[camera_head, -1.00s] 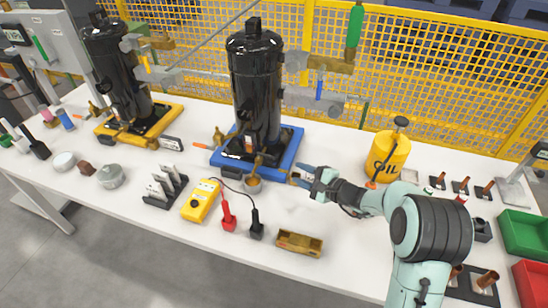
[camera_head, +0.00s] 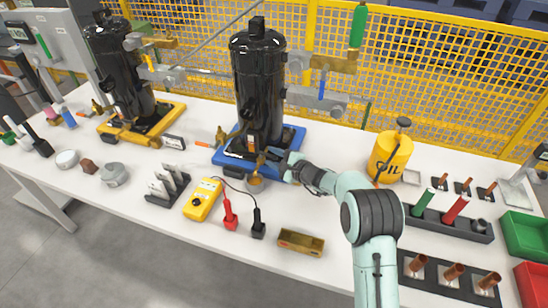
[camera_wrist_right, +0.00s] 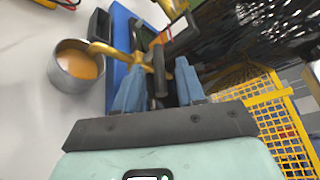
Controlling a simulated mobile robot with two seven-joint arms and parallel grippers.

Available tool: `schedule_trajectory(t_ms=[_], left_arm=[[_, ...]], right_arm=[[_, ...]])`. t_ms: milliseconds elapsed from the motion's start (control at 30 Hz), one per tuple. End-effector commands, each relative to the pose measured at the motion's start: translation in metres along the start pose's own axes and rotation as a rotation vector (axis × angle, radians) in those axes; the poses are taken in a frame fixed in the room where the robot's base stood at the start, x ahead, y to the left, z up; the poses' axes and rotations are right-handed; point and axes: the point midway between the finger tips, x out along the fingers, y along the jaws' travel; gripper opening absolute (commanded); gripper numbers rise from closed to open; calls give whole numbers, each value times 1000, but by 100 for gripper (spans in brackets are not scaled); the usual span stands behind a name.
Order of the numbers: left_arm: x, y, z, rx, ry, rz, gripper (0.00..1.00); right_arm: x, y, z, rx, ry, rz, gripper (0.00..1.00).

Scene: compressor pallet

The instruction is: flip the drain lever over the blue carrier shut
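The blue carrier (camera_head: 228,160) holds a black tank (camera_head: 258,85) on the table. Its brass drain valve (camera_head: 260,161) is at the carrier's front edge, above a small metal cup (camera_head: 255,184). In the right wrist view the brass valve (camera_wrist_right: 108,49) reaches over the cup (camera_wrist_right: 80,66), which holds amber liquid. A dark upright bar, apparently the drain lever (camera_wrist_right: 160,72), stands between the fingers of my right gripper (camera_head: 279,161) with gaps on both sides. That gripper is open at the carrier's front edge. The fingertips are partly hidden in the head view. My left gripper is not in view.
A yellow meter (camera_head: 202,200) with red and black probes lies left of the cup. A brass-coloured box (camera_head: 301,242) is at the table's front edge. A yellow oil can (camera_head: 388,158) stands to the right. A yellow fence (camera_head: 430,65) runs behind.

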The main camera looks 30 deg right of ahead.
Motion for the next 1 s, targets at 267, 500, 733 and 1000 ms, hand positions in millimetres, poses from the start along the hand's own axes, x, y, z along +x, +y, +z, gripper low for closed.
schedule_trajectory(t_ms=[267,500,733,1000], left_arm=[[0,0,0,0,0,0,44],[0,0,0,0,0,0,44],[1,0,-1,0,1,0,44],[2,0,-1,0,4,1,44]], right_arm=[[2,0,0,0,0,1,39],[1,0,0,0,0,0,0],[3,-4,-4,-18,-56,27,0],[3,-5,-5,-29,-113,67,0]])
